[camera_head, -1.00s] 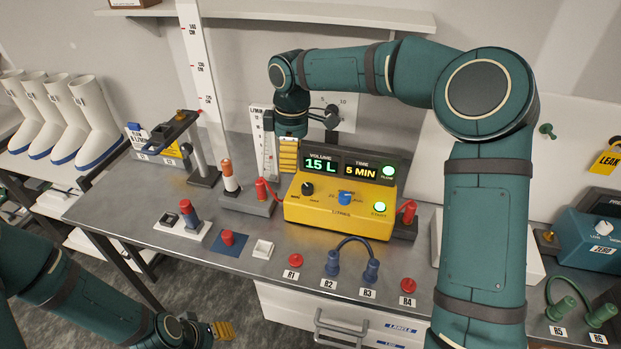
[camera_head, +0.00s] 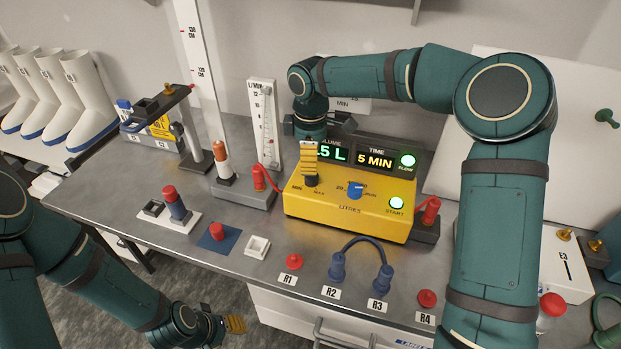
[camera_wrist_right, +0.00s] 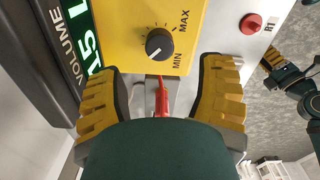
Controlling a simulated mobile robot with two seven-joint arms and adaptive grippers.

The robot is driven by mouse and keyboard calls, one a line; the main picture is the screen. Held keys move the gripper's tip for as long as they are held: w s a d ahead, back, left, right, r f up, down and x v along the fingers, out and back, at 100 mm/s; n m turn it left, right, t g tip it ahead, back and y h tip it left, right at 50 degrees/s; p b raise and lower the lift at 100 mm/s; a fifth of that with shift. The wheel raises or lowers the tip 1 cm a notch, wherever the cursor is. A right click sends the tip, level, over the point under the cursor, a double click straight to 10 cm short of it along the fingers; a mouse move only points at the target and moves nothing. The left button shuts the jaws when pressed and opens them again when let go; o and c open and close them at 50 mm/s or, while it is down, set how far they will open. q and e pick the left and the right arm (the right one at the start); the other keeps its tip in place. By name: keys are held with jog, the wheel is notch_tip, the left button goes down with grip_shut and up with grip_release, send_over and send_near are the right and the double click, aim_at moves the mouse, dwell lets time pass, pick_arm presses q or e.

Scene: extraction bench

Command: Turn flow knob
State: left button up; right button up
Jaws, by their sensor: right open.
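The flow knob is a small black dial with a white pointer line, marked MIN and MAX. It sits on the yellow control box (camera_head: 345,205), at its left, and shows fully in the right wrist view (camera_wrist_right: 158,43). My right gripper (camera_head: 310,172) is just above it in the head view, its yellow fingers covering part of the knob (camera_head: 311,182). In the right wrist view my right gripper (camera_wrist_right: 160,72) is open, with the knob ahead between the finger lines and not touched. My left gripper (camera_head: 235,324) hangs low beyond the bench's front edge; its opening is unclear.
A blue knob (camera_head: 356,189) and lit green buttons are on the same box. A red plug (camera_head: 259,178) stands close left of it. A flowmeter tube (camera_head: 264,125) stands behind. Blue plugs with a cable (camera_head: 360,242) and red caps line the bench front.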

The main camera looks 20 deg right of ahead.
aim_at(310, 177)
notch_tip(310, 177, down, 6)
jog(key=shift+f+b, duration=0.15)
jog(key=shift+b, duration=0.2)
grip_shut()
